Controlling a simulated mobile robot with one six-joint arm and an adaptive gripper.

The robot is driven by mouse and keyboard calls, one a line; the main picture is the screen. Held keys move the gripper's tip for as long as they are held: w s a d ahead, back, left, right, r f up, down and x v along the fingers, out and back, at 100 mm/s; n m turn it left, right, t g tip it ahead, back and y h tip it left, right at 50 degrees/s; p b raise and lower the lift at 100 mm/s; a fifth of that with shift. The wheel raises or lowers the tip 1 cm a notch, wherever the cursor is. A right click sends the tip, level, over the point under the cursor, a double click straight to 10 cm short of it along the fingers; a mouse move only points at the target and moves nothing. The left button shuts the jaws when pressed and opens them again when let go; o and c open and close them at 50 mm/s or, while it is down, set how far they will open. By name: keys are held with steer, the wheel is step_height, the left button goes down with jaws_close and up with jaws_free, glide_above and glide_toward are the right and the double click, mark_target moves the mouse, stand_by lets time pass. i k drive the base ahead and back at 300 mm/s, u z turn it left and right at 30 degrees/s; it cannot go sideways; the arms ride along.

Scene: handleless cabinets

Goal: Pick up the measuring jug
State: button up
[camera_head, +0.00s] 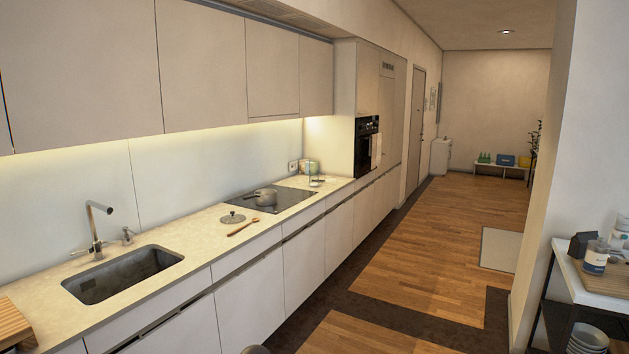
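I cannot make out the measuring jug with certainty. A small clear, glass-like item (313,178) stands at the far end of the counter, just past the hob, in front of a patterned container (306,166); it is too small to tell whether it is a jug. A clear jar with a blue label (595,257) stands on the shelf unit at the right. My gripper is not in view.
The long counter (205,232) holds a sink (125,273), a pot (265,196) on the hob (284,203), a lid (232,218), a wooden spoon (243,229) and a wooden board (12,325). The wooden floor (420,262) is clear along the cabinets. A wall edge (548,170) juts in at right.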

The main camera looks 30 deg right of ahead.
mark_target(313, 174)
steer(key=z, duration=0.25)
steer(key=i, duration=1.1)
steer(key=z, duration=0.6)
steer(key=i, duration=0.9)
steer(key=z, duration=0.35)
steer(key=i, duration=3.35)
steer(key=u, duration=0.25)
